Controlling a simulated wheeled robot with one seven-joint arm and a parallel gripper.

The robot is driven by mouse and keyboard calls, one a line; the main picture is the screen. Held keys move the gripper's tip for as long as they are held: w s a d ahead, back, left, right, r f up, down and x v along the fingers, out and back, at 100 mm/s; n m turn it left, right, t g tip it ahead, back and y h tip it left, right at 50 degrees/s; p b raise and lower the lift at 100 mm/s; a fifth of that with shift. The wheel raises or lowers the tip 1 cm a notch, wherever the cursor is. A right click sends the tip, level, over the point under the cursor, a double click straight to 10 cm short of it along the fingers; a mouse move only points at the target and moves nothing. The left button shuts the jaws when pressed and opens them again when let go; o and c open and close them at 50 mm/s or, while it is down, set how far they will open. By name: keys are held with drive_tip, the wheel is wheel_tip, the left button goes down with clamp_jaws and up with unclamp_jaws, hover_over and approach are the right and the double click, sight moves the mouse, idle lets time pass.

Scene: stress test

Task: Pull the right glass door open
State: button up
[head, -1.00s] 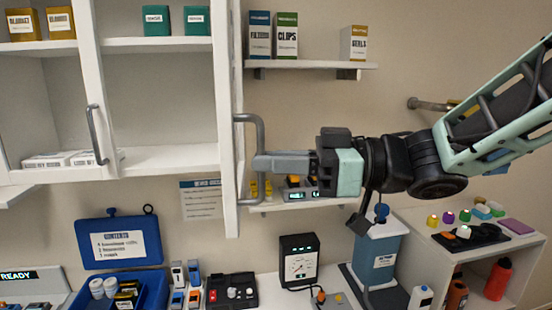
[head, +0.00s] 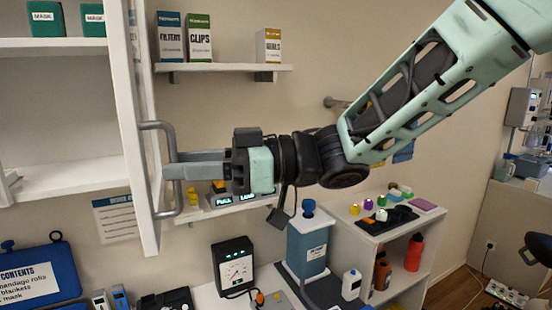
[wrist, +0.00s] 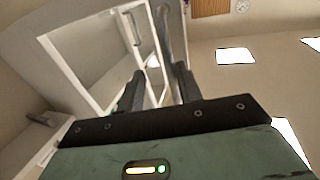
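The right glass door (head: 125,110) of the white wall cabinet stands swung out, seen nearly edge-on in the head view. Its grey bar handle (head: 172,145) faces right, toward my gripper. My gripper (head: 168,171) reaches in from the right, level, with its fingers across the lower part of the handle. In the wrist view, the fingers of my gripper (wrist: 160,75) stand apart with a clear gap. The handle (wrist: 165,35) runs down to the right finger there. I cannot tell whether they touch.
The open cabinet shelf (head: 65,185) lies left of the door. A wall shelf (head: 220,67) holds several boxes above my gripper. Below are a gauge box (head: 234,266), a blue dispenser (head: 307,245) and a white side cabinet (head: 345,235). Open floor shows at far right.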

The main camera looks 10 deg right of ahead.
drive_tip(key=d+b, duration=0.6)
drive_tip(key=d, duration=1.1)
drive_tip(key=shift+s, duration=0.25)
drive_tip(key=shift+d, duration=0.1)
drive_tip(key=w+a+f+m+t+h+b, duration=0.35)
drive_tip(key=w+f+m+t, duration=0.2)
drive_tip(key=w+t, duration=0.2)
wheel_tip(320, 180, down, 11)
drive_tip(key=m+t+h+b, duration=0.2)
drive_tip(key=m+t+h, duration=0.1)
drive_tip(key=h, duration=0.3)
drive_tip(key=s+d+f+g+h+b, duration=0.2)
drive_tip(key=s+f+g+h, duration=0.2)
drive_tip(key=s+f, duration=0.6)
drive_tip(key=s+d+f+m+g+h+b, duration=0.1)
drive_tip(key=s+d+f+g+h, duration=0.1)
drive_tip(key=s+f+g+h, duration=0.2)
drive_tip(key=s+f+g, duration=0.3)
drive_tip(key=s+f, duration=0.3)
drive_tip(key=s, duration=0.4)
drive_tip(key=shift+f+b, duration=0.35)
